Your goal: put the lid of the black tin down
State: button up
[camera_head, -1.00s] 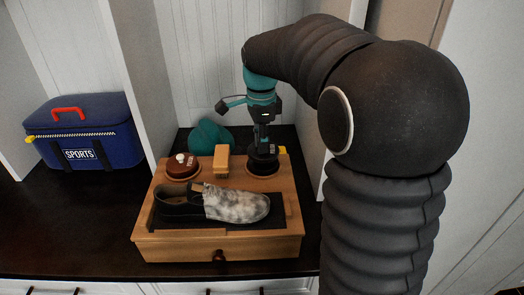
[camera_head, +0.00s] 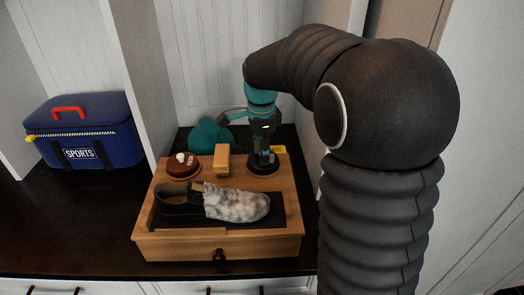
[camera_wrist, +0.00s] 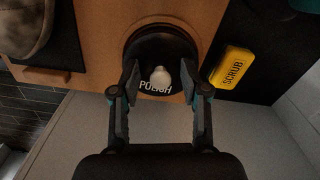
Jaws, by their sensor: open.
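The black tin (camera_head: 263,170) sits in a round recess at the back right of a wooden shoe-care box. In the wrist view its round black lid (camera_wrist: 158,48) has a pale knob and lettering that reads like POLISH. The lid appears to rest on the tin; the tin's side is hidden from above. My gripper (camera_wrist: 160,78) is open, with one finger on each side of the knob. I cannot tell if either finger touches it. In the head view my gripper (camera_head: 263,157) points down over the tin and partly hides it.
The wooden box (camera_head: 170,245) carries a mottled shoe (camera_head: 237,203), a brush (camera_head: 222,159) and a brown tin (camera_head: 184,170) with a white knob. A yellow SCRUB block (camera_wrist: 232,68) lies close beside the black tin. A blue sports bag (camera_head: 85,135) stands left, beyond a partition.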

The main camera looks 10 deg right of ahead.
jog(key=shift+f+b, duration=0.2)
jog(key=shift+b, duration=0.2)
notch_tip(320, 180, up, 14)
jog(key=p, duration=0.2)
jog(key=shift+s+d, duration=0.2)
